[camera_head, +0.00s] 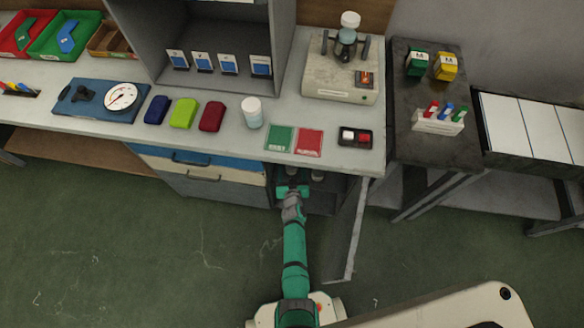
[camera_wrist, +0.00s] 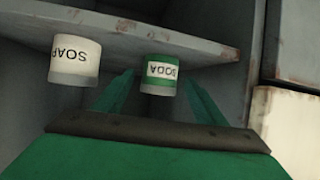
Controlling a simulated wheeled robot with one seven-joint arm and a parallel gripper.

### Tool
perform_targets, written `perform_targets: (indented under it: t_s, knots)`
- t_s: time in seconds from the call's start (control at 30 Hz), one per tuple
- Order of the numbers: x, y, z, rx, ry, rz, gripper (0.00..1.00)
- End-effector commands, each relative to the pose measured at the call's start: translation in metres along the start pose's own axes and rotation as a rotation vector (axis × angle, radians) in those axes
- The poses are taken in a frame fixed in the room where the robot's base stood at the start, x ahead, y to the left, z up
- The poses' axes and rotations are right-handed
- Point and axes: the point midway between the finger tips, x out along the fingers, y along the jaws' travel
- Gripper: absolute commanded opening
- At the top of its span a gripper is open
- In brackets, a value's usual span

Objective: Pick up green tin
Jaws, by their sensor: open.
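The green tin (camera_wrist: 161,62), labelled SODA, sits on a shelf in the wrist view, where its label reads upside down. The lower part of the tin in the picture is pale. My gripper (camera_wrist: 158,82) is open, with one green finger on each side of the tin in the picture. I cannot tell whether the fingers touch it. In the head view my gripper (camera_head: 292,190) is at the mouth of the open cupboard under the bench. The green tin cannot be made out clearly there.
A white tin (camera_wrist: 75,62) labelled SOAP stands left of the green tin in the wrist view. The cupboard door (camera_head: 346,238) hangs open right of my arm. The bench top (camera_head: 225,135) lies above the opening. The green floor (camera_head: 150,250) to the left is clear.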

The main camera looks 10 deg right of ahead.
Motion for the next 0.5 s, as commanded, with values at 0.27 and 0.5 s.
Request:
perform_targets:
  t_s: [0.27, 0.5]
  knots:
    - [0.021, 0.001, -0.001, 0.001, 0.0, 0.001, 0.65]
    - [0.025, 0.002, 0.0, 0.0, -0.001, 0.003, 0.65]
